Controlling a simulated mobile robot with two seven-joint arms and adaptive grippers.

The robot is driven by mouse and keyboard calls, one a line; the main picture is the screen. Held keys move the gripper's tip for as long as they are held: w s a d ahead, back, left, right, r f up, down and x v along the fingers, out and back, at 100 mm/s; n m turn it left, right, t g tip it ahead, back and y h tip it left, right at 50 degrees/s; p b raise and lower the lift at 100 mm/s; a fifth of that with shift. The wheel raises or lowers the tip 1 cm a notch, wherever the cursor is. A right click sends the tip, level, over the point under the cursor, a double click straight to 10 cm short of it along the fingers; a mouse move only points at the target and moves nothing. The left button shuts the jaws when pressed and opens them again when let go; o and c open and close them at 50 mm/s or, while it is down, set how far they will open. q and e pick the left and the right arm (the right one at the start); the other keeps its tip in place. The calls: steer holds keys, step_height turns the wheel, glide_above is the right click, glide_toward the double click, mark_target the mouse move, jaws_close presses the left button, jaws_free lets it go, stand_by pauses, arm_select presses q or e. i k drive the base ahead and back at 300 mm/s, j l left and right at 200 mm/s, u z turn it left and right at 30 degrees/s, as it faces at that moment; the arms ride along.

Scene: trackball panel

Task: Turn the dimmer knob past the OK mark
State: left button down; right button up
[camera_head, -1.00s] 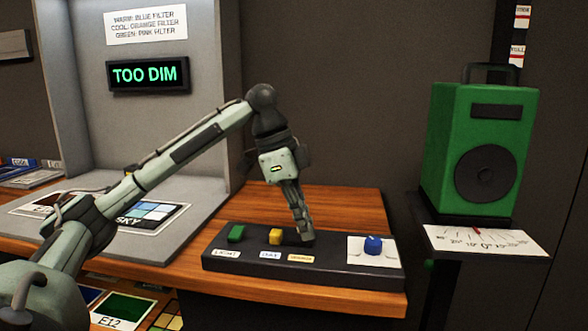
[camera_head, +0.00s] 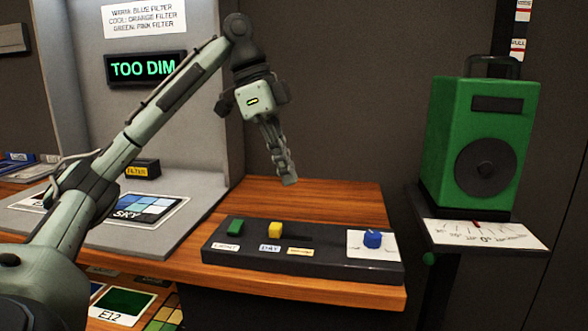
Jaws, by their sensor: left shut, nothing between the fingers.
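The blue dimmer knob (camera_head: 372,239) sits on a white dial plate (camera_head: 359,249) at the right end of the dark control panel (camera_head: 305,268). Any OK mark on the plate is too small to read. A display (camera_head: 146,69) on the grey booth reads "TOO DIM" in green, its right end partly behind my arm. My left gripper (camera_head: 288,181) is shut and empty, pointing down above the wooden desk, up and left of the knob and apart from it. My right gripper is not in view.
A green speaker (camera_head: 480,150) stands at the right above a scale plate (camera_head: 487,234). The wooden desk (camera_head: 330,200) behind the panel is clear.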

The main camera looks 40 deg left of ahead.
mark_target(372, 239)
steer(key=k, duration=1)
